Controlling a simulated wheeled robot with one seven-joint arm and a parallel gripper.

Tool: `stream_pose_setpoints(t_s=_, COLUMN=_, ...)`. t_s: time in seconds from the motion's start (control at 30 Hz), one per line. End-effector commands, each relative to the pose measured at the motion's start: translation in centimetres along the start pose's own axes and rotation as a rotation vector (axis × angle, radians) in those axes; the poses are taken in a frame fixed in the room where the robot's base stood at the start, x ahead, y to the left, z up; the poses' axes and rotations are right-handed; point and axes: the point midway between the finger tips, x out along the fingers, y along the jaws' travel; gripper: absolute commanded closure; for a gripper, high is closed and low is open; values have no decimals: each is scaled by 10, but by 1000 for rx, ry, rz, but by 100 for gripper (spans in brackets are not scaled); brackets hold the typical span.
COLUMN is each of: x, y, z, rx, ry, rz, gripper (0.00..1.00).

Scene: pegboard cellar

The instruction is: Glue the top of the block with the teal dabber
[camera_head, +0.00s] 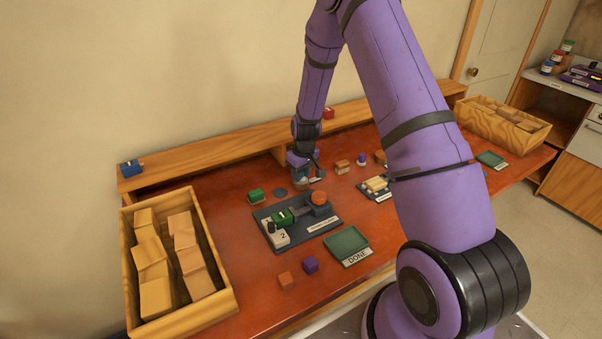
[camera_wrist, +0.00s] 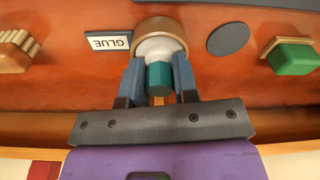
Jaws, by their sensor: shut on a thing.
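My gripper (camera_wrist: 159,78) is shut on the teal dabber (camera_wrist: 158,80). The dabber stands in a round wood-rimmed pot (camera_wrist: 160,23) with white inside, next to a GLUE label (camera_wrist: 108,42). In the head view my gripper (camera_head: 304,170) is low at the back of the red bench, partly hiding the pot. Several pale wooden blocks (camera_head: 152,255) lie in the left crate. A dark fixture board (camera_head: 315,229) with a green part, a red-orange knob and a plate marked 2 lies in front of the gripper. I cannot tell which block the task means.
A dark disc (camera_wrist: 229,38) and a green-topped wooden piece (camera_wrist: 292,57) lie beside the pot. The wooden crate (camera_head: 225,290) bounds the left; a ledge (camera_head: 220,151) runs behind.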

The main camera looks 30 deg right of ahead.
Motion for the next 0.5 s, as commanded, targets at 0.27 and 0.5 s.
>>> stream_pose_setpoints(t_s=0.27, x=1, y=0, z=1, rx=0, ry=-3, rz=-1, gripper=91)
stream_pose_setpoints(t_s=0.5, x=-13, y=0, z=-1, rx=0, ry=-1, rz=-1, gripper=91)
